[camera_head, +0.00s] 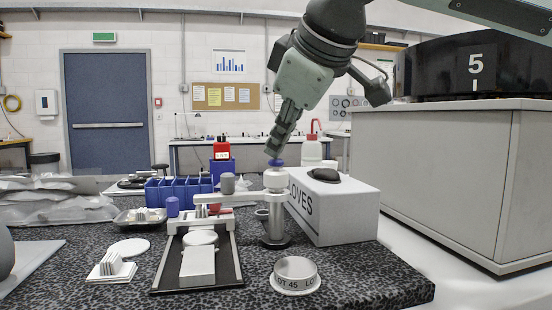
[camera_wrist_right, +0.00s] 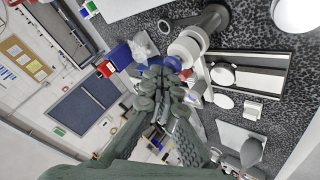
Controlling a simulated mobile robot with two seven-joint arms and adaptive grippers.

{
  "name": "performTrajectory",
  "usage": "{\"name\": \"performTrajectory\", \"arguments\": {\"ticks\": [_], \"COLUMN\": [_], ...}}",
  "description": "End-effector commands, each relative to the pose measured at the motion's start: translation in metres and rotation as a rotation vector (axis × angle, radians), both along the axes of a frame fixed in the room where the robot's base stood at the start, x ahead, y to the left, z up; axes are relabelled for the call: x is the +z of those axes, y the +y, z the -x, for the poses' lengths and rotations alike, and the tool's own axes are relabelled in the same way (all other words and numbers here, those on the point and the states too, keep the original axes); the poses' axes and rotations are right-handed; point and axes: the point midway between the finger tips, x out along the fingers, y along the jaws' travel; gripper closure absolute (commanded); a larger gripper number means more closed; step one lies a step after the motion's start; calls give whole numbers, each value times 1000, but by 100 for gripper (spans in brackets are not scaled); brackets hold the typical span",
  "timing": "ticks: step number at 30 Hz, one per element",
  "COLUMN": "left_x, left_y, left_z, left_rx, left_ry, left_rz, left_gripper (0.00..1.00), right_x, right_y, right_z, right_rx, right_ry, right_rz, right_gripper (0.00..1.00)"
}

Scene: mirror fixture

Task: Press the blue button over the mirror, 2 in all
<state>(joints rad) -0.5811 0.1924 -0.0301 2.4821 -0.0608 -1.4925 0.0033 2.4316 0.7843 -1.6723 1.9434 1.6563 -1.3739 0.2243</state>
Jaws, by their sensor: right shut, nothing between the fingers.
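The blue button (camera_head: 276,162) sits on top of a white round head on an upright metal post. The head's arm reaches left over a flat, dark-framed mirror (camera_head: 223,262) on the speckled table. The button also shows in the right wrist view (camera_wrist_right: 173,63), partly behind my fingers. My right gripper (camera_head: 272,151) is shut and empty, pointing down with its fingertips right at the top of the button. I cannot tell whether they touch it or whether it is pressed down. The mirror also shows in the right wrist view (camera_wrist_right: 246,76). My left gripper is not in view.
A white gloves box (camera_head: 345,209) with a dark object on top stands just right of the post. A round tin (camera_head: 295,274) is in front. Blue bins (camera_head: 178,191) and a white disc (camera_head: 129,247) are at left. A large grey cabinet (camera_head: 440,180) fills the right.

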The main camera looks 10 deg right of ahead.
Motion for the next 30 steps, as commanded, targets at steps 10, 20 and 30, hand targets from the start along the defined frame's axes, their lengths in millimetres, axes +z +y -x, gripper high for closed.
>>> {"name": "performTrajectory", "arguments": {"ticks": [10, 20, 30], "left_x": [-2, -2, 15], "left_y": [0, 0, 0], "left_z": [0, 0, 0], "left_rx": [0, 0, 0], "left_ry": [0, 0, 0], "left_rz": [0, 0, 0], "left_gripper": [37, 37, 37], "right_x": [-6, -6, 9], "right_y": [0, 0, 0], "right_z": [0, 0, 0], "right_rx": [-1, -1, 0], "right_ry": [3, 3, 2], "right_rz": [2, 2, 2], "right_gripper": [100, 100, 100]}}
